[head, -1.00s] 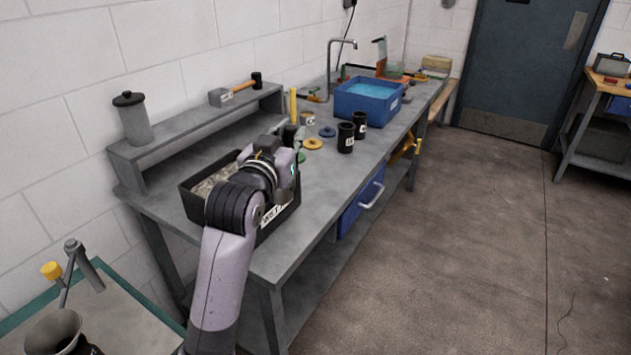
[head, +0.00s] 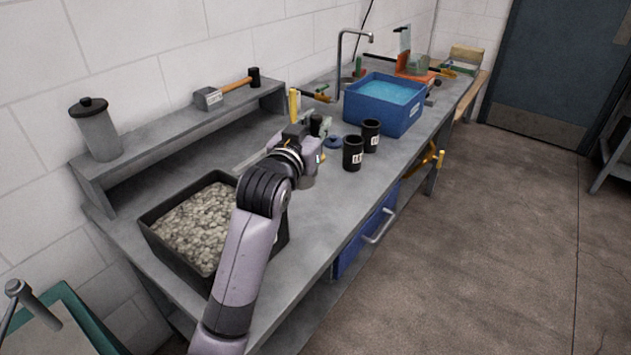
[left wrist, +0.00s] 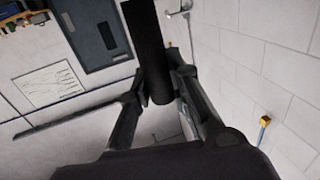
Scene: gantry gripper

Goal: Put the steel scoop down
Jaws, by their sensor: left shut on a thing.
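My left gripper (head: 312,130) is over the middle of the grey bench (head: 335,215), past the black tray. It is shut on a black cylindrical handle (left wrist: 150,45), which stands between the two fingers in the left wrist view. I take this as the handle of the steel scoop. In the head view a small grey metal part (head: 308,182) shows just below my wrist, probably the scoop's bowl. My wrist hides most of the scoop, and I cannot tell whether it touches the bench. My right gripper is not in view.
A black tray of pale stones (head: 190,228) is beside my arm. Two black cups (head: 353,153) and a blue ring (head: 334,142) are right of the gripper. A blue water tub (head: 398,118) is behind them.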

